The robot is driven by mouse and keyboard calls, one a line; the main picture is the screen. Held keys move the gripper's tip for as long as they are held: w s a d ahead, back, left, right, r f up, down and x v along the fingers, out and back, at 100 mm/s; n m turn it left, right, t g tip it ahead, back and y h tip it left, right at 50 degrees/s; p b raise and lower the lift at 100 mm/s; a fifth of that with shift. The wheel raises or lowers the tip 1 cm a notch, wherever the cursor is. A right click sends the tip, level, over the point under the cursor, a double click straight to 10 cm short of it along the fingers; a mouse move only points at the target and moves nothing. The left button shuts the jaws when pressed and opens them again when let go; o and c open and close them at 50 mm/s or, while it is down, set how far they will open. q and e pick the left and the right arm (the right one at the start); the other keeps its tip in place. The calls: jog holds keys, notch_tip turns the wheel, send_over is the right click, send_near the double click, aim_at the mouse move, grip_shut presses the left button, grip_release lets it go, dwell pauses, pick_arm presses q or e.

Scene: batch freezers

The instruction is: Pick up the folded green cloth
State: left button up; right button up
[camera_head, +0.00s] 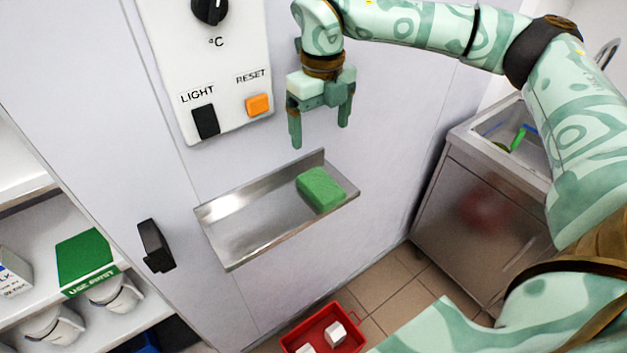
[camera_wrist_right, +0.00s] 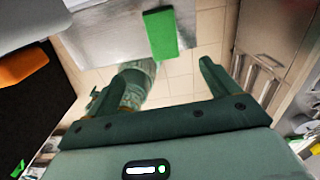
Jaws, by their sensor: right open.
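The folded green cloth (camera_head: 321,189) lies on the right end of a shallow steel wall shelf (camera_head: 232,250). In the right wrist view the cloth (camera_wrist_right: 161,34) shows at the top, beyond the fingers. My right gripper (camera_head: 320,136) is open and empty. It points down above the shelf, over the cloth's end, with a clear gap to the cloth. My left gripper is in neither view.
A panel with a black light switch (camera_head: 206,121) and an orange reset button (camera_head: 258,104) is left of my gripper. A black door handle (camera_head: 154,246) juts out below. A red crate (camera_head: 349,320) stands on the floor. A steel sink unit (camera_head: 480,210) is at right.

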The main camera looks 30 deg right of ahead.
jog(key=b, duration=0.1)
send_over(322, 185)
notch_tip(322, 185, down, 10)
jog(key=shift+f, duration=0.55)
notch_tip(322, 185, down, 5)
jog(key=shift+r, duration=0.15)
jog(key=c, duration=1.2)
jog(key=shift+o, duration=0.2)
